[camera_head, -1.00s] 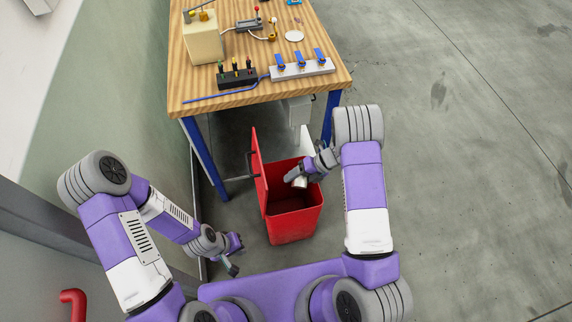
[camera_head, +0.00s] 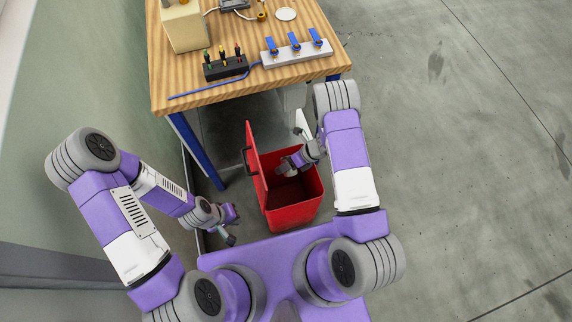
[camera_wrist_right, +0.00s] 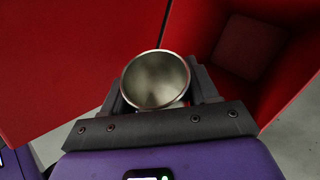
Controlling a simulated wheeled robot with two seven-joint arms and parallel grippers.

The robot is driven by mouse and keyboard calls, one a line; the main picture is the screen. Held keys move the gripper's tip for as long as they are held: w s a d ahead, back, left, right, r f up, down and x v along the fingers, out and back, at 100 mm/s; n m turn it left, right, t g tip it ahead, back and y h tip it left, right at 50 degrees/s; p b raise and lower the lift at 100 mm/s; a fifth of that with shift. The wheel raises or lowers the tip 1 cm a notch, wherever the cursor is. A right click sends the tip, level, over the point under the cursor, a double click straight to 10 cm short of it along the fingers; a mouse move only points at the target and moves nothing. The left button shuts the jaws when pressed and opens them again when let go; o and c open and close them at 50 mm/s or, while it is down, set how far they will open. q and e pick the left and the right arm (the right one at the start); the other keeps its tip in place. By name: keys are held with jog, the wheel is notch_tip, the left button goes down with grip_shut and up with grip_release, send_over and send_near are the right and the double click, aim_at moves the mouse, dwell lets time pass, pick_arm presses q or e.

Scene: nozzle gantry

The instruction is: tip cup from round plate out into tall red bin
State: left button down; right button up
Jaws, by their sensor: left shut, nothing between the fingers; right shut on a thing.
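The tall red bin (camera_head: 296,216) stands on the floor in front of the table, its lid (camera_head: 256,165) raised on the left side. My right gripper (camera_head: 288,167) is over the bin's opening. In the right wrist view, my right gripper (camera_wrist_right: 157,92) is shut on a metallic cup (camera_wrist_right: 157,78), with a finger on each side. I see into the cup's round mouth, and no contents are visible inside. The bin's dark inside (camera_wrist_right: 245,50) shows to the right of the cup. My left gripper (camera_head: 232,225) is shut and empty, left of the bin. The round plate (camera_head: 286,14) lies on the table.
The wooden table (camera_head: 195,88) carries a cream box (camera_head: 183,28), a black block with coloured plugs (camera_head: 225,66) and a rail with blue levers (camera_head: 297,50). A wall (camera_head: 60,100) runs along the left. The floor (camera_head: 460,180) on the right is clear.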

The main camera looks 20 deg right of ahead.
jog(key=t+b, duration=0.1)
jog(key=f+n+t+b, duration=0.1)
jog(key=b, duration=0.1)
jog(key=shift+s+t, duration=0.2)
jog(key=shift+t, duration=0.2)
jog(key=t+b, duration=0.1)
jog(key=b, duration=0.2)
jog(key=n+t+b, duration=0.1)
jog(key=b, duration=0.2)
jog(key=s+n+t+b, duration=0.1)
jog(key=b, duration=0.3)
jog(key=shift+r+y, duration=0.25)
jog(key=shift+y, duration=0.15)
jog(key=shift+s+a, duration=0.15)
jog(key=shift+s, duration=0.05)
jog(key=shift+r+n+t+b, duration=0.3)
jog(key=shift+t+b, duration=0.1)
jog(key=shift+t, duration=0.1)
jog(key=shift+s+t+y, duration=0.1)
jog(key=shift+t+y, duration=0.2)
jog(key=shift+t, duration=0.1)
jog(key=shift+r+n, duration=0.25)
jog(key=shift+n, duration=0.05)
